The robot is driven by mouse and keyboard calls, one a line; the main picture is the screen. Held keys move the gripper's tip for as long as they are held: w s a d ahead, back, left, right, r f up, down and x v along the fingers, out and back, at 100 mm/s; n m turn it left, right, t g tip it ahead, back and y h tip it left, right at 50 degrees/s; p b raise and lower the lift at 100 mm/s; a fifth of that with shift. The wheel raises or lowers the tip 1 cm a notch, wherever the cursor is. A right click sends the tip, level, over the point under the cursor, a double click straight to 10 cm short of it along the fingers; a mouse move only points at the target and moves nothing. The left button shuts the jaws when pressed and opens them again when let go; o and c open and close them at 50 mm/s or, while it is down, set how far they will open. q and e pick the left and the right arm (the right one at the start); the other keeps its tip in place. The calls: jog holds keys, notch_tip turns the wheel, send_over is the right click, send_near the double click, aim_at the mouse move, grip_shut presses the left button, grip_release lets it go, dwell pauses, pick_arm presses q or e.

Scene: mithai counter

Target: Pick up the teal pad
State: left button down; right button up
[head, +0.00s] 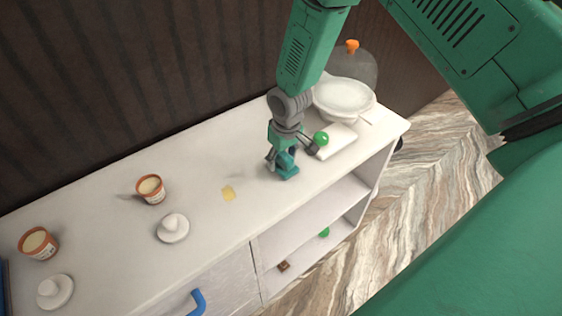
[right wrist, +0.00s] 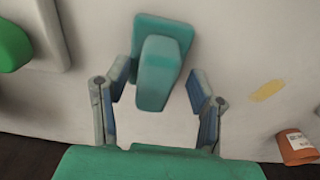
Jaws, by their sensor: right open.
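The teal pad, a flat plate with a raised upright grip, stands on the white counter (head: 110,215). In the head view the pad (head: 288,171) is partly hidden by my right gripper (head: 290,156), which is just over it. In the right wrist view the pad (right wrist: 163,75) shows between the two spread fingers of my right gripper (right wrist: 160,88). There is a gap between the grip and each finger, so the gripper is open and holds nothing. My left gripper is not in view.
A green round thing (head: 321,138) sits by a white slab (head: 336,142) right of the pad. Behind are a white bowl (head: 343,98) and a clear dome (head: 352,67). A yellow patch (head: 228,193), orange cups (head: 150,189) and white lids (head: 172,229) lie left.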

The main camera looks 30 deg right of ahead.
aim_at(283, 154)
jog(key=shift+d, duration=0.35)
jog(key=shift+s+d+f, duration=0.1)
jog(key=shift+d, duration=0.05)
grip_shut()
jog(key=shift+a+r, duration=0.2)
jog(key=shift+a, duration=0.2)
jog(key=r, duration=0.6)
jog(key=r+b, duration=0.1)
jog(key=r, duration=0.2)
jog(key=shift+d+r, duration=0.1)
jog(key=shift+d, duration=0.2)
jog(key=shift+a+r, duration=0.15)
jog(key=shift+r, duration=0.1)
jog(key=c, duration=1.1)
grip_release()
